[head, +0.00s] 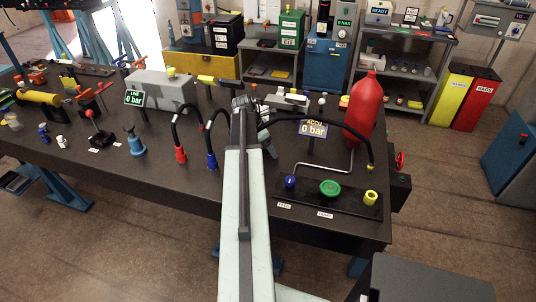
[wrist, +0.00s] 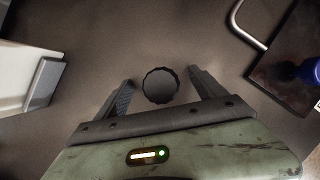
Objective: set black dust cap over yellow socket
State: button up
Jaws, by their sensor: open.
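A round black cap (wrist: 160,87) with a ribbed rim, seemingly the dust cap, lies on the dark bench top in the wrist view. My gripper (wrist: 161,77) is open, with one finger on each side of the cap and a gap on both sides. I cannot tell how high the fingers are above the bench. In the head view my arm hides the cap and most of my gripper. The yellow socket (head: 370,198) stands at the right end of a black plate (head: 308,203) near the bench's front right. Its top looks uncovered.
Blue (head: 290,182) and green (head: 330,187) fittings share the plate. A bent metal pipe (head: 322,167) runs behind it. A black hose arches above, ending in a yellow fitting (head: 370,167). A red cylinder (head: 362,107) stands behind. Red (head: 180,154) and blue (head: 212,160) hose ends stand left of my arm.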

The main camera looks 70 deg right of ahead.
jog(key=shift+r, duration=0.1)
jog(key=c, duration=1.4)
notch_tip(320, 180, up, 10)
jog(key=p, duration=1)
notch_tip(320, 180, up, 5)
jog(key=p, duration=0.5)
jog(key=shift+r, duration=0.1)
